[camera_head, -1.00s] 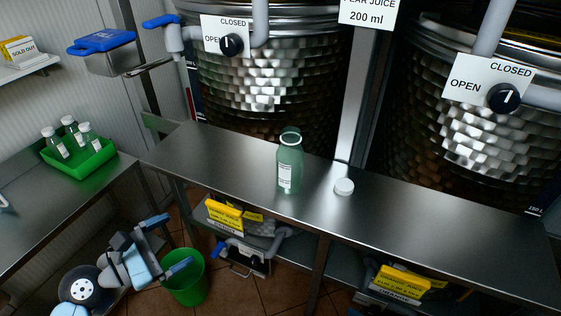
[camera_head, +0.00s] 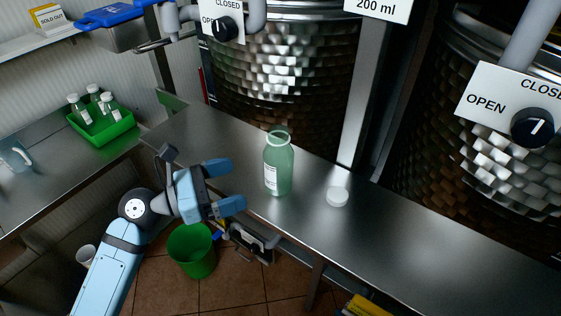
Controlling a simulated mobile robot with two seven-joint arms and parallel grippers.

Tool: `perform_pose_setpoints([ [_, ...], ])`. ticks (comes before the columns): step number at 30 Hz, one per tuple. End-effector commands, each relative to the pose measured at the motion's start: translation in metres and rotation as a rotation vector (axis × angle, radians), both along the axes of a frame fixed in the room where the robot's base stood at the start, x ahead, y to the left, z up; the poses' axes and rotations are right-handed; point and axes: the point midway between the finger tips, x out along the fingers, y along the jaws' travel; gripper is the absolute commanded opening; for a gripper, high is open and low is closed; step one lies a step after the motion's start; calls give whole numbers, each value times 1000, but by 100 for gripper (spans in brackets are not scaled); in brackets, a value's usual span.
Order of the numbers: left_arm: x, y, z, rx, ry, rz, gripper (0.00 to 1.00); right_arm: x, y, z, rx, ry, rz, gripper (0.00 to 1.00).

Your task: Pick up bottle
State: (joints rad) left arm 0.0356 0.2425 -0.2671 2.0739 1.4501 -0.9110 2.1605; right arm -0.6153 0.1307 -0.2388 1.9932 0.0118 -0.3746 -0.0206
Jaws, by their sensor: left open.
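A green translucent bottle (camera_head: 279,168) with a white label stands upright and uncapped on the steel counter (camera_head: 400,228). A white cap (camera_head: 337,196) lies on the counter to its right. My left gripper (camera_head: 234,187) is open and empty, with its two blue fingers pointing right towards the bottle. It is left of the bottle, near the counter's front edge, and there is a gap between the fingertips and the bottle. My right gripper is not in view.
A green tray (camera_head: 127,130) with several small capped bottles sits on the left counter, near a clear jug (camera_head: 14,156). Large metal vats stand behind the counter. A green bucket (camera_head: 192,250) stands on the tiled floor below my left arm.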

Motion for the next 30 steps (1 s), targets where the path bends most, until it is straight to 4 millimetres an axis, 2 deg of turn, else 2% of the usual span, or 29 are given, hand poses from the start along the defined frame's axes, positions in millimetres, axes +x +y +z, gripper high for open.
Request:
perform_pose_setpoints([
  [1, 4, -11, 4, -4, 0, -1, 92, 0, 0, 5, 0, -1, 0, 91],
  [4, 10, -27, 3, -3, 0, 0, 92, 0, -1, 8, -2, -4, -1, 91],
  [14, 19, -50, 1, -1, 0, 0, 92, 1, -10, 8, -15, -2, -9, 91],
  [22, 33, -87, 2, -3, 1, 0, 92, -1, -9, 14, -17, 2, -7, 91],
  [25, 36, -94, 1, -1, -1, 1, 92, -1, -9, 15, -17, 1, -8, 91],
  [30, 36, -94, 0, 0, -1, 1, 92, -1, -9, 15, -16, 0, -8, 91],
])
